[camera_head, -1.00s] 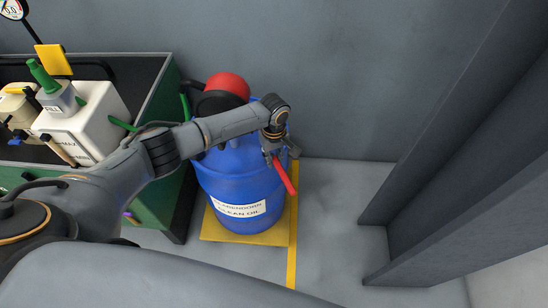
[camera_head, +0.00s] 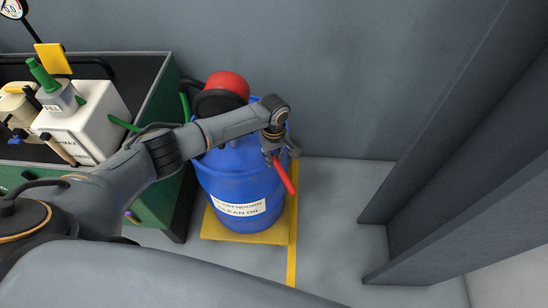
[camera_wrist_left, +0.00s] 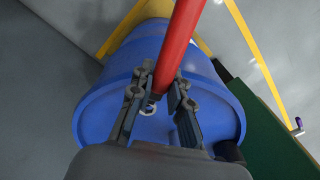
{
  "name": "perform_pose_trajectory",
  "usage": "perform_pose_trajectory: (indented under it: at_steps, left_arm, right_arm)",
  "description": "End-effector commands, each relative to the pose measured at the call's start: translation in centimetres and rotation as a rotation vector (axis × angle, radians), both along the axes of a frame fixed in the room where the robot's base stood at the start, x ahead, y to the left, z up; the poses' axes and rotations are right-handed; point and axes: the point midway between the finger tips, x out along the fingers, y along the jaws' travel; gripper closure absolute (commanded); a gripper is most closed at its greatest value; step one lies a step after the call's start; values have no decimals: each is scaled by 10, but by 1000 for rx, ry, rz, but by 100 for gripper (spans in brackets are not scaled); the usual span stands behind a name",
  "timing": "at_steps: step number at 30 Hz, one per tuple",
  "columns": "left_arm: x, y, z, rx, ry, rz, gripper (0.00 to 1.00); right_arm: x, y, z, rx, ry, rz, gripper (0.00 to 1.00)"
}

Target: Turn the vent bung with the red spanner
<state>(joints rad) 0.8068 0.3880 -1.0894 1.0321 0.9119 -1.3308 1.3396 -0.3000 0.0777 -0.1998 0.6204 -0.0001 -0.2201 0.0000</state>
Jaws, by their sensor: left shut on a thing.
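My left gripper (camera_head: 273,155) is over the right side of the drum's top. It is shut on the red spanner (camera_head: 284,177), whose handle slants down past the drum's right edge. In the left wrist view the red spanner (camera_wrist_left: 181,40) runs between the two fingers of my left gripper (camera_wrist_left: 163,95), above the blue drum lid (camera_wrist_left: 100,112). A small pale ring (camera_wrist_left: 147,108) shows by the fingertips; I cannot tell whether it is the vent bung. My right gripper is not in view.
A green cabinet (camera_head: 155,208) with white containers (camera_head: 88,125) stands left of the drum. A grey upright panel (camera_head: 440,130) is at the right. The floor (camera_head: 340,200) between drum and panel is clear.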

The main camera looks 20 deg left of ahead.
Motion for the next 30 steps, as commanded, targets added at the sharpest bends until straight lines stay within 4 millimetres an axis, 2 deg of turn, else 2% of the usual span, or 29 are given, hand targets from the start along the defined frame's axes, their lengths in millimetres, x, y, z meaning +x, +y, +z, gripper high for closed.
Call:
perform_pose_trajectory:
  at_steps: [22, 30]
  left_arm:
    - [1, -1, -16, -2, -1, 5, 100]
    - [14, -12, -16, -4, 2, 248, 100]
  right_arm:
    - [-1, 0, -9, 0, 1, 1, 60]
    - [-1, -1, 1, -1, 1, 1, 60]
